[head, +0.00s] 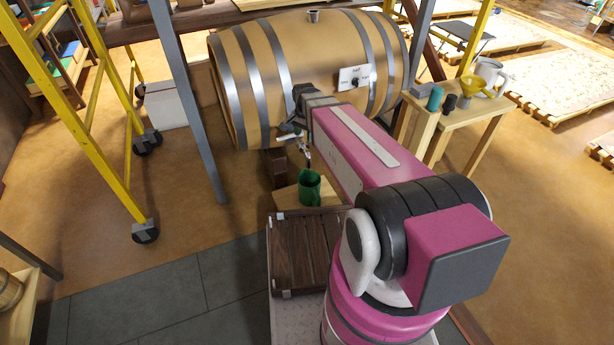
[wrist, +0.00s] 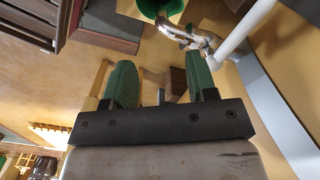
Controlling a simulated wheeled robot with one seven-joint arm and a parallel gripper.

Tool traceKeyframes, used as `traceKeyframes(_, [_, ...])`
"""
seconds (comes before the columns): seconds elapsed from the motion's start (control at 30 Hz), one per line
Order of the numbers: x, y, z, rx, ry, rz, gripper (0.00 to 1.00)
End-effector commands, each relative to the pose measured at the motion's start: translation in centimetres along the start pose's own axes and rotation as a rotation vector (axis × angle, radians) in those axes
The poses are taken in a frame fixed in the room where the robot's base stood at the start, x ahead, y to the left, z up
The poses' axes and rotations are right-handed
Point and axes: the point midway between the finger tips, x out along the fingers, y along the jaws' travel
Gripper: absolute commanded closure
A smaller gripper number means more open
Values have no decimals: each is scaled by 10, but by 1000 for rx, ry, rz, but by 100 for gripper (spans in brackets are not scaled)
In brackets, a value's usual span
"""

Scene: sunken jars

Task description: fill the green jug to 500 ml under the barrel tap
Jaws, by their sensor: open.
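The green jug (head: 309,188) stands upright on a low wooden stand (head: 287,197), below the front end of the barrel (head: 252,85). The metal tap (head: 306,146) is at the barrel's lower front, just above the jug. My gripper (head: 291,132) is beside the tap, above and slightly left of the jug. In the wrist view, my gripper (wrist: 162,82) has its two green fingers wide apart with nothing between them. The tap (wrist: 188,36) and part of the jug (wrist: 158,8) show beyond the fingertips. The liquid level inside the jug cannot be seen.
A dark slatted crate (head: 305,255) lies in front of the stand. A grey post (head: 187,95) and a yellow wheeled frame (head: 95,130) stand left. A small wooden table (head: 455,112) with a yellow funnel (head: 472,86) and a pale pitcher (head: 490,70) stands right.

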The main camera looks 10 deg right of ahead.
Motion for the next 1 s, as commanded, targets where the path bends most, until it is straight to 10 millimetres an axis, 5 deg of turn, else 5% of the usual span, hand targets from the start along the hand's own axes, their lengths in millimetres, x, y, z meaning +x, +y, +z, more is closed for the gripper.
traceKeyframes(0.1, [3, -46, -8, 179, 0, -1, 48])
traceKeyframes(0.33, [3, -97, -9, 451, -1, 1, 48])
traceKeyframes(0.67, [11, -108, -7, 530, -2, 2, 48])
traceKeyframes(1.0, [50, -108, -7, 529, -2, 3, 48])
